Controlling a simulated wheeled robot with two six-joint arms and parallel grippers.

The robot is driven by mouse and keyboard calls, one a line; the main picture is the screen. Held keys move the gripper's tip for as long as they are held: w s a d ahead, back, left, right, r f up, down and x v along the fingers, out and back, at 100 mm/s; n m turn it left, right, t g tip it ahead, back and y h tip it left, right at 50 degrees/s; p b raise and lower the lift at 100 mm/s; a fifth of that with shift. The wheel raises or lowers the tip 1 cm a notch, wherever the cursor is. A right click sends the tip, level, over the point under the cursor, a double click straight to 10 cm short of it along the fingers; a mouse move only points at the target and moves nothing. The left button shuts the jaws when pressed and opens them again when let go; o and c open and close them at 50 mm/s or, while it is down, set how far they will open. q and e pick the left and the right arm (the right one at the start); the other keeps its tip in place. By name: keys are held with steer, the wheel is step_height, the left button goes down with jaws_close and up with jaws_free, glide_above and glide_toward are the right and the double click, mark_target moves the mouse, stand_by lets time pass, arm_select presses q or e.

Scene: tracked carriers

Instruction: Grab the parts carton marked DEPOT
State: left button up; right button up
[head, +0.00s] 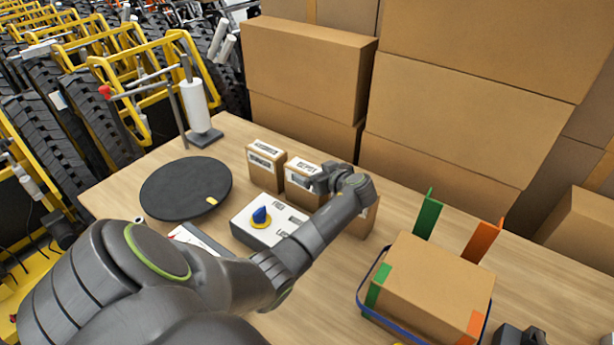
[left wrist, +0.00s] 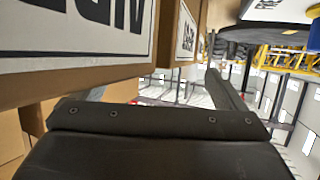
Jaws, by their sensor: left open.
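Several small parts cartons stand in a row on the wooden table. The left carton (head: 262,175) and the middle carton (head: 300,196) have white labels on top; the middle label seems to read DEPOT, but it is small. A third carton (head: 370,217) is mostly hidden by my left arm. My left gripper (head: 328,181) is open at the right side of the middle carton, and I cannot tell whether it touches. In the left wrist view the open jaws (left wrist: 158,78) have a labelled carton (left wrist: 178,60) close by; its lettering is cut off.
A black round turntable (head: 186,188) and a switch box with a blue knob (head: 262,217) lie left of my arm. A larger taped box (head: 430,285) sits in a blue-rimmed carrier at right. Big cardboard boxes (head: 300,70) stack behind the table.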

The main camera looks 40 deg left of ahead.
arm_select(q)
steer(key=shift+x, duration=1.45)
steer(key=shift+c, duration=0.4)
steer(key=shift+s+p, duration=0.2)
steer(key=shift+p, duration=0.1)
jaws_close()
